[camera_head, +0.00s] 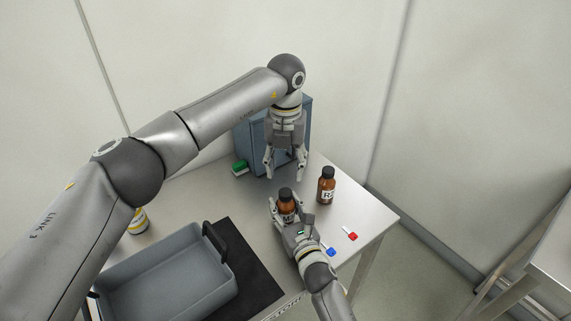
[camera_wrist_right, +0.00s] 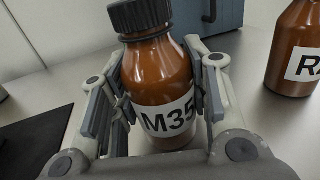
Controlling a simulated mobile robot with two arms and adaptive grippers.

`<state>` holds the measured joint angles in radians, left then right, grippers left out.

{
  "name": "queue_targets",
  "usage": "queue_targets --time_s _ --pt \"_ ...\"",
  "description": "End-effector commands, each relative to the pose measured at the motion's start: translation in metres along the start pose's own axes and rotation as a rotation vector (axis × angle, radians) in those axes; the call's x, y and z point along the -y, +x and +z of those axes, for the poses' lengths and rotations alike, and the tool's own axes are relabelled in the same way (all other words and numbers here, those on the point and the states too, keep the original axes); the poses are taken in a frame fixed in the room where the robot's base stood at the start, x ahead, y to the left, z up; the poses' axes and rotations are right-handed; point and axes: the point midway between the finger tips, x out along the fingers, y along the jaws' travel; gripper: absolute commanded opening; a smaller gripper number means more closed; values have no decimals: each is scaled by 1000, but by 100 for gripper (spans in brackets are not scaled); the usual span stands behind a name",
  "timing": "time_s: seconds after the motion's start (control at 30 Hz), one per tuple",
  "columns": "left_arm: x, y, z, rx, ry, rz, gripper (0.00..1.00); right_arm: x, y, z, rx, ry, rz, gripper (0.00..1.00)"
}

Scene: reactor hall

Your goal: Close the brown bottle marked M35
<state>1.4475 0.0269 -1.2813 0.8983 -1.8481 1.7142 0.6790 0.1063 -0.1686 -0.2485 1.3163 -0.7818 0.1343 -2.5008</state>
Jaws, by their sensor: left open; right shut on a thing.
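The brown bottle marked M35 (camera_wrist_right: 157,90) stands upright on the table, with a black ribbed cap (camera_wrist_right: 138,15) on its neck. It also shows in the head view (camera_head: 287,207), where its label is mostly hidden. My right gripper (camera_wrist_right: 163,92) is shut on the bottle's body, with one finger on each side. In the head view my right gripper (camera_head: 288,216) reaches it from the front. My left gripper (camera_head: 285,174) is open and empty, pointing down above and behind the bottle, apart from its cap. Whether the cap is tight cannot be told.
A second brown bottle (camera_head: 326,185), its label starting with R, stands to the right. A red item (camera_head: 351,236) and a blue item (camera_head: 331,252) lie near the right edge. A grey bin (camera_head: 165,275), a blue-grey box (camera_head: 252,148) and a green item (camera_head: 240,167) are left and behind.

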Motion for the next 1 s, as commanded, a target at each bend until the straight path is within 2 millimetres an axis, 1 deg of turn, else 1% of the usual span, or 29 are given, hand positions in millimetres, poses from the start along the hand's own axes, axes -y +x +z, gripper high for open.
queue_targets --time_s 0.17,0.27,0.37,0.6,0.7,0.83,1.0 --pt "0 1 0 -1 1 0 48 0 0 0 -1 0 0 0" --pt "0 7 0 -2 1 0 48 0 0 0 -1 0 0 0" --pt "0 19 0 -3 1 -2 48 0 0 0 -1 0 0 0" --pt "0 56 -1 -3 2 -1 48 0 0 0 -1 0 0 0" --pt "0 68 -1 -3 3 -1 48 0 0 0 -1 0 0 0" --pt "0 78 0 -1 2 -1 48 0 0 0 -1 0 0 0" --pt "0 81 0 0 2 0 48 0 0 0 -1 0 0 0"
